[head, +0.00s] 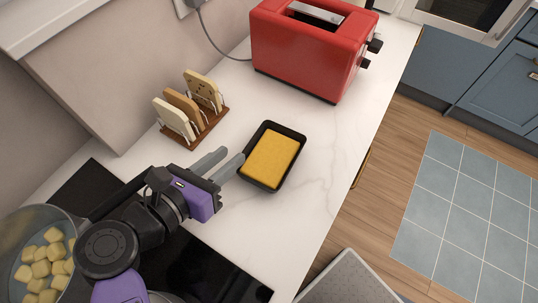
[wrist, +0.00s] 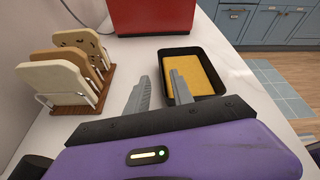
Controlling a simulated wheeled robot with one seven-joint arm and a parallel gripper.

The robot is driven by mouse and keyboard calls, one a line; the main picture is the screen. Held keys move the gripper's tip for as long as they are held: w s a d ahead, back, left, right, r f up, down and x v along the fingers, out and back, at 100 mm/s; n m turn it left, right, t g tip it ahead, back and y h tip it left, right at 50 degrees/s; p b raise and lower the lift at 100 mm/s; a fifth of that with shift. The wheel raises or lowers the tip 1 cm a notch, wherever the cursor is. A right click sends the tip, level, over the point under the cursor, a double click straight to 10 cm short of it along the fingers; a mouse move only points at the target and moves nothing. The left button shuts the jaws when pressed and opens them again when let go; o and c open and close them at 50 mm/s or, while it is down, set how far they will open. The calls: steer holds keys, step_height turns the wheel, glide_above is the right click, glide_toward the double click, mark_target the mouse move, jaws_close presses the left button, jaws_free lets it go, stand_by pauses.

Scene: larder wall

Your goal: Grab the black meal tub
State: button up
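The black meal tub (head: 249,176) is a shallow black rectangular tray with a yellow slab (head: 272,159) in it. It sits on the white counter, and it also shows in the wrist view (wrist: 219,91). My gripper (head: 231,158) is at the tub's left side in the head view, with its two grey fingers apart. In the wrist view my gripper (wrist: 162,82) is open, with one finger left of the tub and the other overlapping the tub's near left part. I cannot tell whether a finger touches the tub.
A wooden rack (head: 207,126) with several bread-like slices (head: 182,107) stands left of the tub. A red toaster (head: 305,52) stands behind it. A pot (head: 22,232) with yellowish cubes is on the black hob (head: 88,187) at lower left. The counter right of the tub is clear.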

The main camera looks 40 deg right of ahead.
mark_target(248, 144)
steer(key=shift+f+p+x, duration=0.3)
steer(key=shift+x, duration=1.15)
steer(key=shift+p+x, duration=0.55)
steer(key=shift+x, duration=1.75)
steer(key=shift+f, duration=0.1)
jaws_close()
